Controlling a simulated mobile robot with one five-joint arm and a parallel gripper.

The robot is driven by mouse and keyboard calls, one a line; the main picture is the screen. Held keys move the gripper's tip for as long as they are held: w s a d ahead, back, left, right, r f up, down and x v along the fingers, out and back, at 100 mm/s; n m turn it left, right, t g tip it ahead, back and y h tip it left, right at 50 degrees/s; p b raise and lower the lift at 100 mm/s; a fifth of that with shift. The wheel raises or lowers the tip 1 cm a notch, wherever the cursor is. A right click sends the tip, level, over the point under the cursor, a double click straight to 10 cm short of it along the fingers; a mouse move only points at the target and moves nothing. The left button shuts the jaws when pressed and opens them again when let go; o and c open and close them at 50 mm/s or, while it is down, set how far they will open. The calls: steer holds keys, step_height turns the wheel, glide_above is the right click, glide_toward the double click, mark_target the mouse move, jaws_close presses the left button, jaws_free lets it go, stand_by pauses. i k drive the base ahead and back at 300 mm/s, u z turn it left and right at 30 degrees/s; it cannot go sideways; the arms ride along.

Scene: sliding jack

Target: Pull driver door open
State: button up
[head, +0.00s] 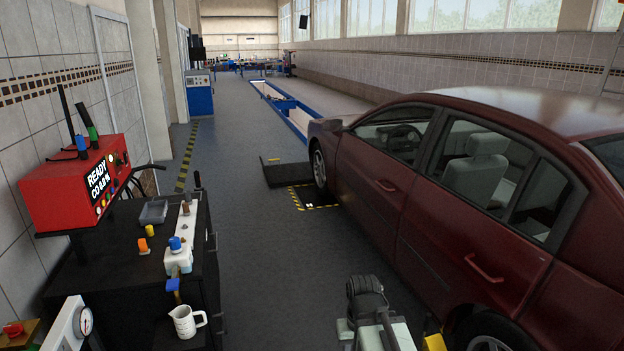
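The dark red car (455,200) stands on the right, its side along the aisle and its front pointing away. Its front side door (372,195), the driver door if the steering wheel (403,138) is on this side, looks shut and flush with the body. That door's small red handle (389,187) sits near its rear edge. The rear door (465,235) also looks shut, with a larger handle (484,268) closer to me. A dark and pale mechanism at the bottom centre may be part of my arm. I make out no gripper fingers.
A dark ramp plate (288,174) and yellow-black floor marking lie ahead by the front wheel. The grey floor (270,255) between cart and car is clear.

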mark_target(374, 185)
steer(key=i, duration=2.1)
steer(key=u, duration=0.35)
steer(key=i, duration=2.05)
steer(key=u, duration=0.3)
steer(key=i, duration=0.75)
steer(key=u, duration=0.1)
